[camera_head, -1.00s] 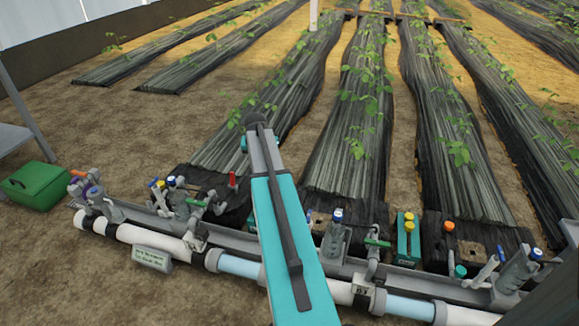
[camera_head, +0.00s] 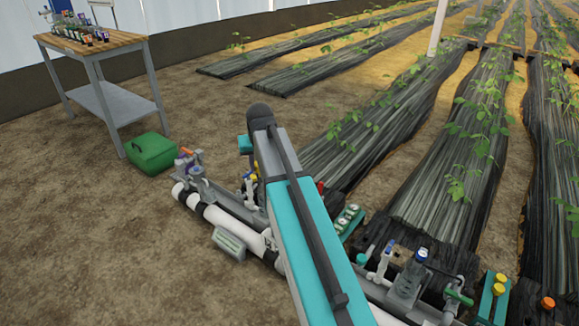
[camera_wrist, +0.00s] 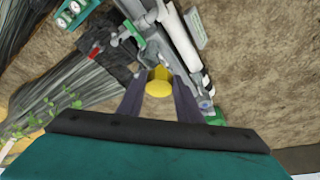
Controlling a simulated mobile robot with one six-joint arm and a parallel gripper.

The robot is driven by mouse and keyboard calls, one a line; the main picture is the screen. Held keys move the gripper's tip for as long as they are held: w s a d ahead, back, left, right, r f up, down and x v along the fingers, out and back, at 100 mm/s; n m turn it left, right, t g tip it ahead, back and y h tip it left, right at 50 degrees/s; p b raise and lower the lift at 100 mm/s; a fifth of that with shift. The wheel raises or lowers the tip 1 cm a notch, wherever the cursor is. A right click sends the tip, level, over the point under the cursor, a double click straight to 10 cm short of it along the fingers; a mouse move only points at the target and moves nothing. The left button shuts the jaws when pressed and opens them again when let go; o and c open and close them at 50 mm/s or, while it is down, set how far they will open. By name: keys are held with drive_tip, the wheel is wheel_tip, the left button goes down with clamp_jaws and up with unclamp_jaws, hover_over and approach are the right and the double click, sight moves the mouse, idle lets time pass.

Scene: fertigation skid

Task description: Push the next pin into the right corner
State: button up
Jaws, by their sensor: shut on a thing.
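My gripper (camera_wrist: 159,98) shows in the wrist view with its two dark fingers closed on a yellow rounded piece (camera_wrist: 158,87), perhaps the head of a pin. What lies under that piece is hidden. In the head view my arm hides the gripper. An orange-capped pin (camera_head: 548,303) stands at the lower right, by the end of a black-covered row. Two yellow-capped pieces (camera_head: 500,283) stand in a teal holder (camera_head: 486,305) left of it. I cannot tell which spot is the right corner.
The white pipe (camera_head: 232,224) with valves runs across the front; it also shows in the wrist view (camera_wrist: 180,40). A teal rack with white round tops (camera_head: 347,217) stands right of my arm. A green box (camera_head: 152,153) and a wooden-topped table (camera_head: 90,45) are at left. Bare soil lies between.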

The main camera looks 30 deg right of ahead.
drive_tip(key=s+a+r+n+y, duration=0.1)
drive_tip(key=a+r+n, duration=0.2)
drive_tip(key=a, duration=1.1)
drive_tip(key=shift+s+a+r, duration=0.2)
drive_tip(key=shift+a+r, duration=0.1)
drive_tip(key=shift+r, duration=0.55)
drive_tip(key=shift+s, duration=0.1)
